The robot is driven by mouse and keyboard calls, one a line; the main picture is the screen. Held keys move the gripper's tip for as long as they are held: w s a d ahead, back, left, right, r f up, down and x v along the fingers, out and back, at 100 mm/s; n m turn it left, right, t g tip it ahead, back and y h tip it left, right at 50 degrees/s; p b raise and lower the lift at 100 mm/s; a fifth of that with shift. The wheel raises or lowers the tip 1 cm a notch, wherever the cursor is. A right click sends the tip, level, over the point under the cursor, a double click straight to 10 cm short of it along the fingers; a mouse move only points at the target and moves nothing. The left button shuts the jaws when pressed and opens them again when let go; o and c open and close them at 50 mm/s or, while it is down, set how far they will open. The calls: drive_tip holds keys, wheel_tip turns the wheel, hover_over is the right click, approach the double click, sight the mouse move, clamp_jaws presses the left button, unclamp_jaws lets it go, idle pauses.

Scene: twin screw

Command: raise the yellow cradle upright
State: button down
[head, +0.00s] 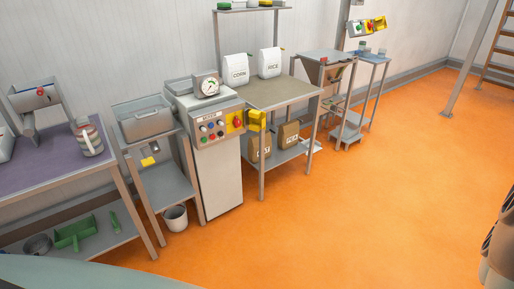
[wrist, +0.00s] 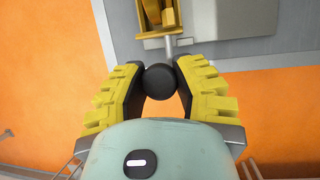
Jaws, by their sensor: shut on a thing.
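In the wrist view my gripper (wrist: 161,84) has its yellow ribbed fingers closed around a round black knob (wrist: 161,81). The knob is on the end of a short metal rod (wrist: 172,48). The rod runs up to a yellow part (wrist: 173,14) at the top edge, which looks like the cradle; it is cut off by the frame, so its full tilt cannot be told. In the head view a yellow block (head: 257,121) sticks out from the right side of the grey control cabinet (head: 220,165). I cannot tell whether it is the same part. My gripper does not show in the head view.
A bench with white bags (head: 235,69) adjoins the cabinet on the right. The orange floor (head: 340,220) in front and to the right is clear.

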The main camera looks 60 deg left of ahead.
drive_tip(key=shift+w, duration=0.1)
drive_tip(key=c, duration=0.6)
unclamp_jaws()
drive_tip(key=shift+c, duration=0.2)
drive_tip(key=shift+r, duration=0.15)
drive_tip(key=v, duration=1.2)
